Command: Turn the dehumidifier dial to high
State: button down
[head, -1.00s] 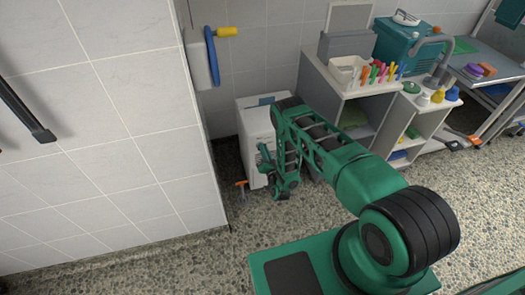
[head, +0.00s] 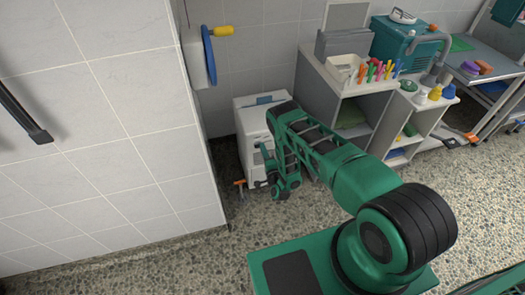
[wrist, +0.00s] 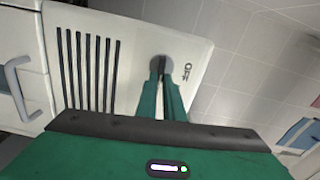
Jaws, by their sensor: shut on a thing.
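The dehumidifier is a white box (head: 251,116) standing on the floor against the wall, partly hidden by my arm in the head view. In the wrist view its white front panel (wrist: 130,60) has dark vent slots. The round grey dial (wrist: 154,63) with a dark grip bar sits beside the slots, with an "OFF" label to its right. My gripper (wrist: 161,82) is shut on the dial's bar; its green fingers hide part of the dial. In the head view my gripper (head: 262,166) is at the box's front, and the dial is not visible there.
A tiled wall (head: 130,110) stands close on the left. A small orange-headed tool (head: 239,184) lies on the floor beside the dehumidifier. A grey shelf unit (head: 350,105) with markers and a tray stands to the right. The speckled floor in front is open.

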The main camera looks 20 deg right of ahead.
jog(key=shift+d+f+m, duration=0.15)
jog(key=shift+d+m, duration=0.05)
jog(key=shift+m, duration=0.3)
jog(key=shift+s, duration=0.1)
jog(key=c, duration=1.9)
grip_release()
jog(key=shift+f, duration=0.1)
jog(key=shift+o, duration=0.2)
jog(key=shift+a, duration=0.1)
jog(key=s, duration=1)
jog(key=shift+s, duration=0.3)
jog(key=shift+s, duration=0.1)
